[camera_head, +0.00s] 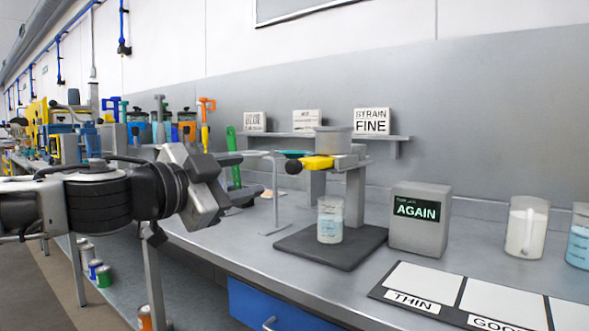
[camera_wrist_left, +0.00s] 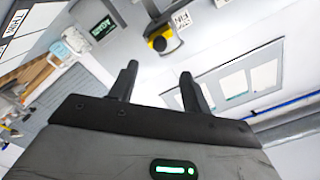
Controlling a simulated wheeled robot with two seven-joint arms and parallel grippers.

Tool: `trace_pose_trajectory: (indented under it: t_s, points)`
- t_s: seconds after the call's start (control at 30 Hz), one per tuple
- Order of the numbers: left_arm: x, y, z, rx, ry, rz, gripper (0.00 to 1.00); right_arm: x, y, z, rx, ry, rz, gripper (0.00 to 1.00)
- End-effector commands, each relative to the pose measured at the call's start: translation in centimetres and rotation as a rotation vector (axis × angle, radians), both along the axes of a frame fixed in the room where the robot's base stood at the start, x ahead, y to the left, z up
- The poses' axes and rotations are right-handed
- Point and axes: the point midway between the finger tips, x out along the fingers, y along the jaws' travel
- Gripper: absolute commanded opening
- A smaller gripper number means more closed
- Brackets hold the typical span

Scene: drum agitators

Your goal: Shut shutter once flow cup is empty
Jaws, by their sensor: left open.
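The grey flow cup (camera_head: 333,140) sits on a stand above the bench; its inside is hidden. Below it is the yellow shutter (camera_head: 318,162) with a black knob on its left end; it also shows in the left wrist view (camera_wrist_left: 159,33). A clear beaker (camera_head: 330,222) with pale blue liquid stands upright under the cup on a dark mat. My left gripper (camera_head: 251,175) is open and empty, left of the shutter and apart from it. Its two spread fingers also show in the left wrist view (camera_wrist_left: 158,75). My right gripper is in neither view.
A grey box (camera_head: 418,220) reading "AGAIN" stands right of the mat (camera_head: 288,246). Farther right are a white jug (camera_head: 526,227) and a mat marked "THIN" (camera_head: 411,300). A thin metal stand (camera_head: 275,205) stands between my gripper and the cup stand. A shelf (camera_head: 390,137) holds label blocks.

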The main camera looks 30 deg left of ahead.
Motion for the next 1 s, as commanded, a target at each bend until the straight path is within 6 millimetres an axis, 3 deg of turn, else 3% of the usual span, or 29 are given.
trace_pose_trajectory:
  t_s: [0.17,0.37,0.67,1.0]
  points:
    - [3.0,-0.2,0.1,-0.007,0.005,-0.002,0.48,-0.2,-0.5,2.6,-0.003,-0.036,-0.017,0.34]
    - [5.7,-0.4,0.3,-0.009,0.006,0.000,0.48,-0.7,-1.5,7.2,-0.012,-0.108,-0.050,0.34]
    - [8.3,-0.7,0.7,-0.009,0.000,-0.002,0.48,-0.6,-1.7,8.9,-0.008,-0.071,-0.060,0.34]
    - [12.4,-0.9,0.3,-0.004,-0.003,0.001,0.48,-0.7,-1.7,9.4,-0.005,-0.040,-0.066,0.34]
